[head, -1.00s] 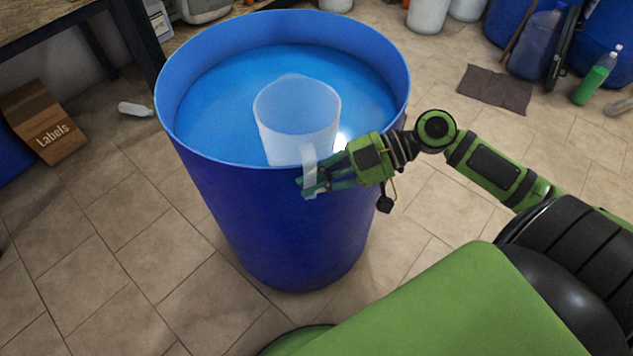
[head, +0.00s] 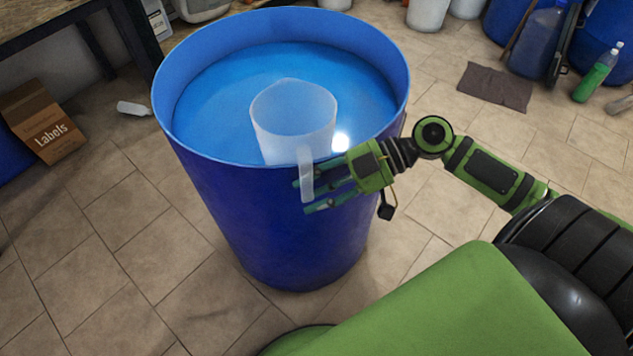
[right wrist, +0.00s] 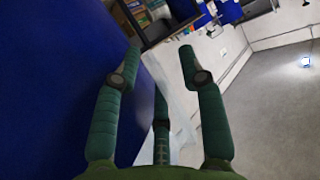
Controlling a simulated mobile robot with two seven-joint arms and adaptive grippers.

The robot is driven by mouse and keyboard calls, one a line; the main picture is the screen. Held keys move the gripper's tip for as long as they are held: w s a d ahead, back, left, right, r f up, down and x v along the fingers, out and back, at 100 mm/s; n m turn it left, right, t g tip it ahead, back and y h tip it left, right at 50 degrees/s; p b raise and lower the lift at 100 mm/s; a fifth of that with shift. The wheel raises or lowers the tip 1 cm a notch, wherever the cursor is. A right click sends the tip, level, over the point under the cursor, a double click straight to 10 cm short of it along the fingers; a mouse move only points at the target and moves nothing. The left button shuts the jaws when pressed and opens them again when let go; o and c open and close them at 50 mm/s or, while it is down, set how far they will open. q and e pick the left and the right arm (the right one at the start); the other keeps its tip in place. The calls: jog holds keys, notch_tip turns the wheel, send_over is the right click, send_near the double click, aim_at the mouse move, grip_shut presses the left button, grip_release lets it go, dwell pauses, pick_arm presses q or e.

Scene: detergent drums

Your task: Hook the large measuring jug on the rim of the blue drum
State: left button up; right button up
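The large measuring jug (head: 292,112) is translucent white and sits upright at the near rim of the blue drum (head: 262,215). Its body is inside the drum and its handle (head: 306,175) hangs down outside the rim, so the rim lies between them. The exact contact at the rim is hard to see. My right gripper (head: 308,196) is outside the drum wall, its fingers spread apart around the handle. In the right wrist view the fingers (right wrist: 158,55) are also apart, with a pale translucent strip of the handle (right wrist: 180,95) between them. My left gripper is not in view.
The drum holds blue liquid (head: 215,105). A cardboard box (head: 42,122) and a white bottle (head: 134,108) are on the tiled floor at left. A dark mat (head: 495,87) and a green bottle (head: 597,75) lie and stand at back right.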

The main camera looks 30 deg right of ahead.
jog(key=shift+w+d+r+t, duration=0.1)
jog(key=shift+w+d+t, duration=0.15)
jog(key=shift+w, duration=0.2)
jog(key=shift+w+d+r, duration=0.1)
jog(key=shift+d+r, duration=0.2)
jog(key=s+v, duration=0.1)
jog(key=v, duration=1)
jog(key=shift+a+f, duration=0.15)
